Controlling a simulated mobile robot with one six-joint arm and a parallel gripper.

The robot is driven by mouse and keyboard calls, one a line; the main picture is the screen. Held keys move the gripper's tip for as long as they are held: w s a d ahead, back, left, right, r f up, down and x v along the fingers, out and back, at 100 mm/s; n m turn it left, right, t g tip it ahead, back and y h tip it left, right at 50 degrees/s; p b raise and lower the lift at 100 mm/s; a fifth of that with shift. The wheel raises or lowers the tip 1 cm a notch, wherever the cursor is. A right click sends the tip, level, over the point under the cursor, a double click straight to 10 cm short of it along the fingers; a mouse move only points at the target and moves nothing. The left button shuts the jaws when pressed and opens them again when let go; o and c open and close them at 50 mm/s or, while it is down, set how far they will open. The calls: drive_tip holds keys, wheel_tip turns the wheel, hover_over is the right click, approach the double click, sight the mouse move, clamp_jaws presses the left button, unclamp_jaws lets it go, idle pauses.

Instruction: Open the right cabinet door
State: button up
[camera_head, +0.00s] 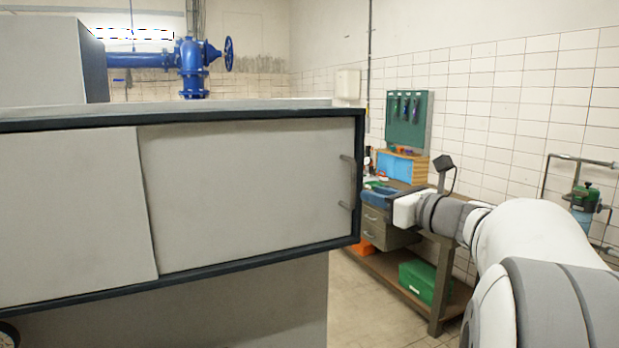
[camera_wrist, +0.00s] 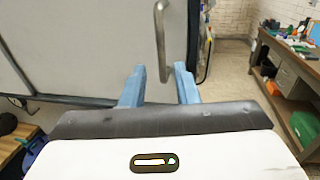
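The right cabinet door (camera_head: 240,195) is a plain light-grey panel in a dark frame and is closed; it also shows in the wrist view (camera_wrist: 95,40). Its grey bar handle (camera_head: 347,182) stands upright near the door's right edge. My gripper (camera_head: 370,194) is just right of the cabinet's right edge in the head view. In the wrist view my gripper's two blue fingers (camera_wrist: 160,70) are apart, and the lower end of the handle (camera_wrist: 163,45) shows between their tips. I see no contact, and cannot tell whether the handle is within the fingers' depth.
The left cabinet door (camera_head: 70,215) adjoins on the left. A workbench (camera_head: 440,275) with drawers and a green box (camera_head: 420,282) stands behind my arm; the bench also shows at the wrist view's right (camera_wrist: 295,85). Some tiled floor (camera_head: 365,310) between cabinet and bench is clear.

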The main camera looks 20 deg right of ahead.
sight(355, 187)
drive_tip(key=p+x, duration=0.2)
drive_tip(key=x, duration=0.5)
drive_tip(key=shift+w, duration=0.35)
drive_tip(key=shift+r, duration=0.1)
drive_tip(key=shift+c, duration=0.3)
clamp_jaws()
